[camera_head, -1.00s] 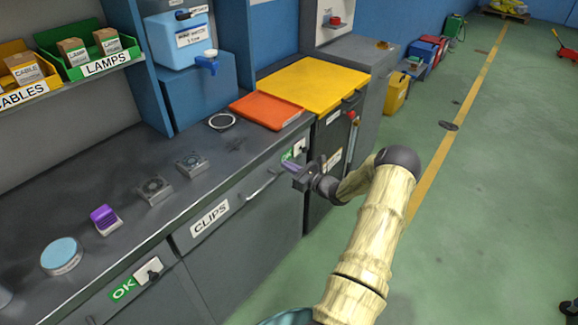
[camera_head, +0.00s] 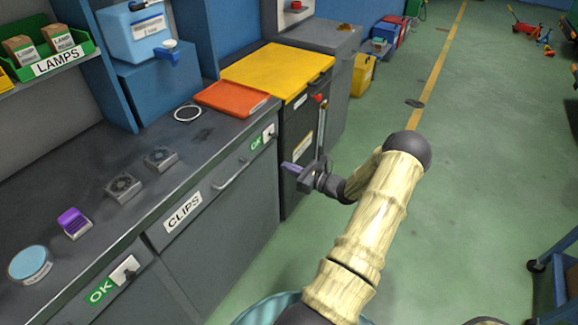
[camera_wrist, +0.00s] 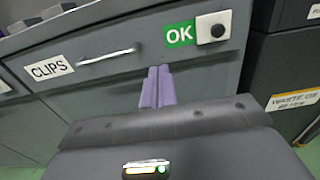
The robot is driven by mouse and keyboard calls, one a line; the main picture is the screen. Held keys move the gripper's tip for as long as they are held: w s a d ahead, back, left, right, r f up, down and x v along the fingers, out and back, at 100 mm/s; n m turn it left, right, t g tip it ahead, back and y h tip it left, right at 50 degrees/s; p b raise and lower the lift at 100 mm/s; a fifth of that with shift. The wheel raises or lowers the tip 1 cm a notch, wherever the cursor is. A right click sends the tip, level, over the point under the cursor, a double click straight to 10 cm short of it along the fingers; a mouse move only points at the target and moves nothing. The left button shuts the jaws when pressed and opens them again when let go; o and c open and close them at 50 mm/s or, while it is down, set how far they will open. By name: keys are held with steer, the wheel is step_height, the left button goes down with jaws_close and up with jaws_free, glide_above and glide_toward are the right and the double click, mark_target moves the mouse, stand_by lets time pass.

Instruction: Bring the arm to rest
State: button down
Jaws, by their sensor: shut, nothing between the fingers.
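My gripper (camera_head: 291,168) is at the end of my bamboo-like arm, in front of the grey counter and the black cabinet beside it. Its purple fingers are together and empty; they also show in the wrist view (camera_wrist: 158,88). The fingers point toward the front of the CLIPS drawer (camera_head: 206,203), below the green OK label (camera_wrist: 179,34) and its switch plate (camera_wrist: 213,28) in the wrist view. The drawer looks shut. I cannot tell the exact gap between fingertips and drawer front.
The worktop (camera_head: 150,205) carries a purple block (camera_head: 73,222), a blue disc (camera_head: 30,264) and two small fans. A yellow lid (camera_head: 278,78) and an orange board (camera_head: 231,97) lie beyond. Green floor (camera_head: 480,190) is open to the right; a blue cart (camera_head: 556,272) stands at lower right.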

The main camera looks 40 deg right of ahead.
steer(key=shift+s+d, duration=0.15)
steer(key=shift+s, duration=0.05)
steer(key=w+a+r+n+g+y, duration=0.15)
steer(key=a+n+g+y, duration=0.35)
steer(key=a+n+g, duration=0.9)
steer(key=s+a+r+n+g+h, duration=0.1)
steer(key=s+a+r+n, duration=0.15)
steer(key=a, duration=0.45)
steer(key=s+a+r+n+g+h, duration=0.1)
steer(key=s+a+n+h, duration=0.1)
steer(key=s+a, duration=0.35)
steer(key=s+a+r+n+t+h, duration=0.1)
steer(key=s+a+r+n+h, duration=0.7)
steer(key=n, duration=0.6)
step_height(320, 180, up, 13)
steer(key=a+y+p, duration=0.1)
steer(key=p, duration=1.1)
steer(key=shift+w+a+p, duration=0.15)
steer(key=shift+w+p, duration=0.25)
